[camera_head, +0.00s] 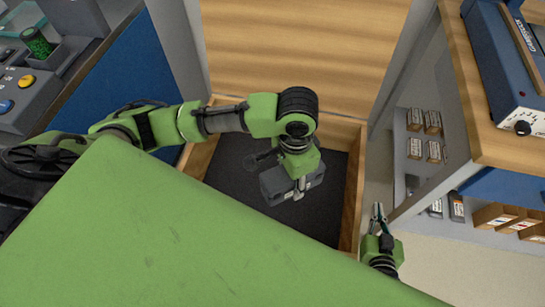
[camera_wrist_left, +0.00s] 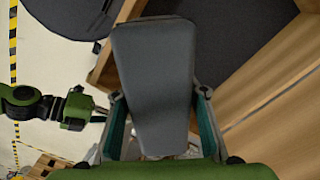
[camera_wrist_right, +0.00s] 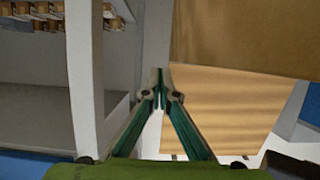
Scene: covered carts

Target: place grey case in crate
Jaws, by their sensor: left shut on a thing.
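The grey case (camera_head: 275,186) is a dark grey box held in my left gripper (camera_head: 298,188). In the left wrist view the case (camera_wrist_left: 155,75) fills the space between the two fingers of that gripper (camera_wrist_left: 158,98). The crate (camera_head: 355,205) has light wooden walls and a dark floor. The case appears over the crate's dark floor, inside the outline of its walls; its height above the floor is hard to tell. My right gripper (camera_head: 378,213) is outside the crate on the right. Its fingertips meet with nothing between them in the right wrist view (camera_wrist_right: 160,97).
A wooden panel (camera_head: 300,50) stands behind the crate. On the right is a shelf unit (camera_head: 440,190) with small boxes and a blue device (camera_head: 510,70) on top. A control panel (camera_head: 35,85) is at the left. My green body covers the front.

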